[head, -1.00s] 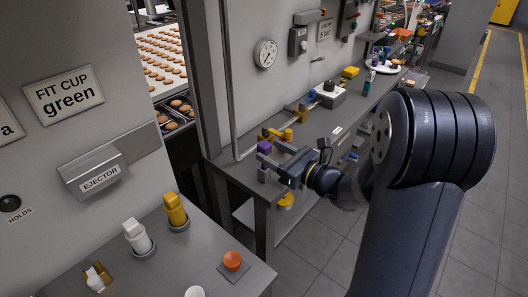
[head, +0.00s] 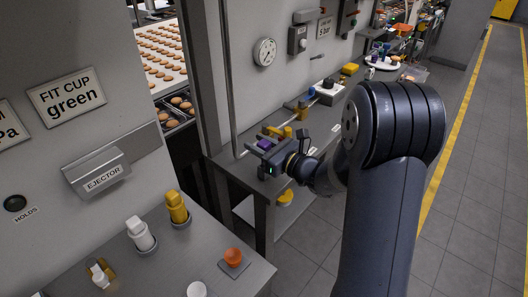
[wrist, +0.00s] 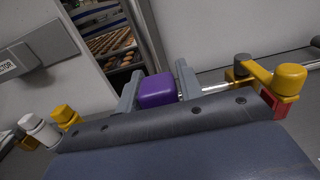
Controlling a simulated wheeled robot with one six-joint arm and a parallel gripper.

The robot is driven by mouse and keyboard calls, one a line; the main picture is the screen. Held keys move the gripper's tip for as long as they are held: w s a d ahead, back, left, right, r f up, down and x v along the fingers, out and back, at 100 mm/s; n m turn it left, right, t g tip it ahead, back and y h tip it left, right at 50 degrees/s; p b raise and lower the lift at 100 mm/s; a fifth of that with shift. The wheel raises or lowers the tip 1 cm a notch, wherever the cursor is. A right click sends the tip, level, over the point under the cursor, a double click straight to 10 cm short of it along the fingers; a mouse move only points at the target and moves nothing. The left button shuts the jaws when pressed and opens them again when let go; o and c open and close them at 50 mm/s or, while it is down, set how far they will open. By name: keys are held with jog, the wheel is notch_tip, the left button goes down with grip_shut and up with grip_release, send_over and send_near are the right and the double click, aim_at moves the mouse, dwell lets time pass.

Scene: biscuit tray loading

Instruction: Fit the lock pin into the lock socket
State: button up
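My gripper (head: 266,148) is over the near end of the side bench, its fingers on either side of a purple block (head: 264,144). In the wrist view the purple block (wrist: 157,90) nearly fills the space between the fingertips (wrist: 158,88). I cannot tell whether the fingers press on it. It may be the head of the lock pin; any shank is hidden. A yellow fitting (wrist: 288,82) with a grey cap and a red part is to the right in the wrist view. No lock socket can be made out for sure.
A steel table (head: 215,240) at the front left holds yellow (head: 177,207) and white (head: 140,234) plugs and an orange knob (head: 233,256). A wall with a gauge (head: 263,51) runs behind the bench. The floor on the right is clear.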

jog(key=c, duration=0.6)
jog(key=shift+r, duration=0.1)
